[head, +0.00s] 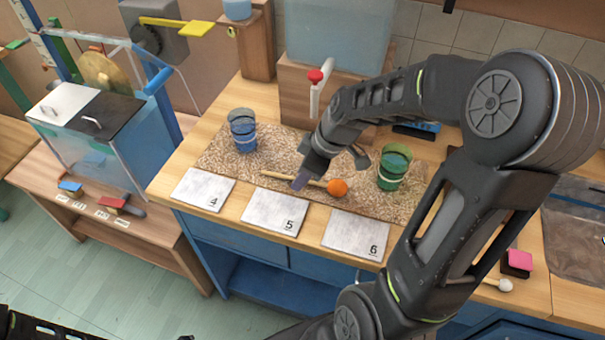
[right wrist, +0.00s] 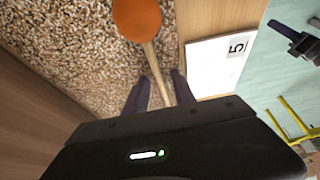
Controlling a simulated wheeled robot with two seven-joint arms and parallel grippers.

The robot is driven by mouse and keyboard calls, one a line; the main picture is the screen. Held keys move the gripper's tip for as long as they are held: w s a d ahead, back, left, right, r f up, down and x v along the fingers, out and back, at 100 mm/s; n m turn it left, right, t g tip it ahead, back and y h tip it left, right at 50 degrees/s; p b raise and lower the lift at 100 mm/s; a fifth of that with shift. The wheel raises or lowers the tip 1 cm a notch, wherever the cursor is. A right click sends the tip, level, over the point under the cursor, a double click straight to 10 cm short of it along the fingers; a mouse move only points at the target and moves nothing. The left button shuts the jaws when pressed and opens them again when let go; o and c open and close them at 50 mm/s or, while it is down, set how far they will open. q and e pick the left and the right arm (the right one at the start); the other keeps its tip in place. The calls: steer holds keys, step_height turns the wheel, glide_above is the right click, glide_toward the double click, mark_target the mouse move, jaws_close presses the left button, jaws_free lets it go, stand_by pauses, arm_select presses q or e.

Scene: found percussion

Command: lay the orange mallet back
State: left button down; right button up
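The orange mallet has a round orange head (head: 337,187) and a thin pale wooden handle. It lies on a speckled, pebbly mat (head: 218,155) on the wooden counter, behind the cards marked 5 and 6. My right gripper (head: 300,181) is low over the mat, at the handle. In the right wrist view the mallet head (right wrist: 137,18) is ahead of the fingers. The handle passes between the two right fingertips (right wrist: 160,84), which are apart with a gap on each side.
A blue glass (head: 242,130) and a green glass (head: 393,166) stand on the mat. Cards 4 (head: 203,189), 5 (head: 275,212) and 6 (head: 356,234) lie along the front edge. A second, pale-headed mallet (head: 504,285) lies at the right, beside a pink block (head: 520,259).

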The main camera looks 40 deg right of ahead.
mark_target(314, 183)
steer(key=shift+r+p, duration=0.1)
steer(key=shift+p, duration=0.3)
steer(key=shift+d+r, duration=0.15)
steer(key=shift+r, duration=0.1)
steer(key=v, duration=0.3)
steer(key=b+v, duration=0.1)
steer(key=v, duration=0.1)
steer(key=shift+s+r, duration=0.25)
steer(key=shift+r, duration=0.15)
steer(key=shift+s+r, duration=0.25)
steer(key=shift+r, duration=0.3)
